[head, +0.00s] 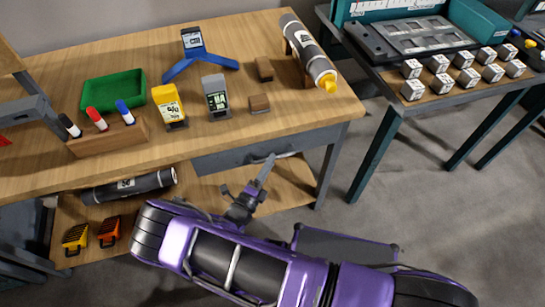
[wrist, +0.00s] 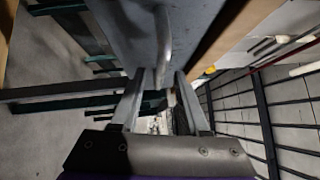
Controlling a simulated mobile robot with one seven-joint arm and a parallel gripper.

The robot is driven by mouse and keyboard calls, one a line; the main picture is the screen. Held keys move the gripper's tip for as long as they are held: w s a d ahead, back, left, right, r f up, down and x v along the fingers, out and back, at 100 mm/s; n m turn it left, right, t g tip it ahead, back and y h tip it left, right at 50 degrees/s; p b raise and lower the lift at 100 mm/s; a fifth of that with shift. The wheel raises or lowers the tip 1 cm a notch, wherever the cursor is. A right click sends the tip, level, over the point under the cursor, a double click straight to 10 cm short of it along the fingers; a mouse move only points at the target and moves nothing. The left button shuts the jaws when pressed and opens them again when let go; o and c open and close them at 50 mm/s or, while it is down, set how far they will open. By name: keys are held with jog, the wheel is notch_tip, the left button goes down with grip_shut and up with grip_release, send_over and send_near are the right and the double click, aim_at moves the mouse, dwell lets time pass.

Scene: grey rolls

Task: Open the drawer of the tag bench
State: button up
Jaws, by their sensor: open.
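The tag bench (head: 120,60) is a wooden-topped bench with grey legs. Its grey drawer (head: 225,161) is under the front edge and looks shut. A pale bar handle (head: 287,155) runs along the drawer front. My gripper (head: 264,170) is at the handle, its fingertips overlapping it in the head view. In the wrist view the grey drawer front (wrist: 125,30) fills the top middle. The handle (wrist: 162,45) stands out from it and reaches down between the open fingers of my gripper (wrist: 157,85). I cannot tell whether either finger touches the handle.
On the bench top are a green tray (head: 113,92), a wooden marker block (head: 110,138), tag stands and a grey roll (head: 308,50). A lower shelf (head: 280,190) holds another dark roll (head: 128,186). A second table (head: 380,75) stands right; floor between is clear.

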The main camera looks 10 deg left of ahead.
jog(key=shift+x, duration=1.25)
grip_shut()
dwell(0.5)
